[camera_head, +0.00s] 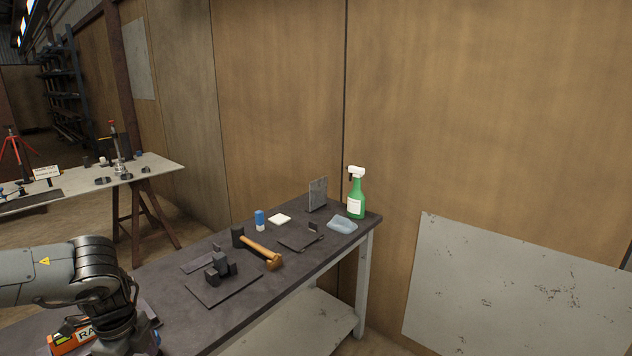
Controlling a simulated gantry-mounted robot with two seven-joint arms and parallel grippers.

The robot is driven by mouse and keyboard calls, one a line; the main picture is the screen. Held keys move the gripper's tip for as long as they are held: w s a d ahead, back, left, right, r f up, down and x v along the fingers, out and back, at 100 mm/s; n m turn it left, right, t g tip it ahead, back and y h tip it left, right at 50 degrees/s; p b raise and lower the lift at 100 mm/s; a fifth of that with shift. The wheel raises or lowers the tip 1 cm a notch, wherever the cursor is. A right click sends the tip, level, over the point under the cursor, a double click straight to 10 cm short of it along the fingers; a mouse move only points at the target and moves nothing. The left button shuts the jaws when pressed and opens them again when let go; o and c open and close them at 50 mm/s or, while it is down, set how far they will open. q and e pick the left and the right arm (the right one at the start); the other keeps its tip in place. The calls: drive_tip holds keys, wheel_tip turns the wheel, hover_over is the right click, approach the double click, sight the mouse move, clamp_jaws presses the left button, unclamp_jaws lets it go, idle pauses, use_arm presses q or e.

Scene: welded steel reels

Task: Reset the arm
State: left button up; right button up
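My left arm comes in from the left edge in the head view, over the near left end of the dark workbench (190,325). Its wrist bends downward there. The gripper fingers lie at or below the bottom edge of the picture, so I cannot see them. My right arm and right gripper do not show. An orange box with dark lettering (64,343) sits on the bench beside my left wrist, partly hidden by it.
Dark metal blocks on a plate (219,270), a wooden-handled hammer (258,250), a blue-and-white bottle (260,219), a green spray bottle (356,196) and a bluish cloth (342,224) lie along the bench. A wooden wall stands behind; another table (150,172) is at left.

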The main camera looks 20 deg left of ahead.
use_arm(q)
drive_tip(key=s+d+f+n+t+h+p, duration=0.1)
drive_tip(key=s+d+f+h, duration=0.35)
drive_tip(key=d+f, duration=0.35)
drive_tip(key=s+d+f+n+h, duration=0.2)
drive_tip(key=s+d+f+h, duration=0.3)
drive_tip(key=f, duration=0.6)
drive_tip(key=w+d+r+n+t+y+p, duration=0.15)
drive_tip(key=d+n+t, duration=0.3)
drive_tip(key=d, duration=0.55)
drive_tip(key=w+d+n+t+y, duration=0.25)
drive_tip(key=d+t, duration=0.25)
drive_tip(key=d, duration=0.4)
drive_tip(key=s+a+f+n+g+y, duration=0.1)
drive_tip(key=s+a+n+g+y, duration=0.1)
drive_tip(key=s+a+g+y, duration=0.45)
wheel_tip(320, 180, up, 38)
drive_tip(key=s+d+h+p, duration=0.1)
drive_tip(key=s+p, duration=0.1)
drive_tip(key=p, duration=3.6)
drive_tip(key=shift+f, duration=0.2)
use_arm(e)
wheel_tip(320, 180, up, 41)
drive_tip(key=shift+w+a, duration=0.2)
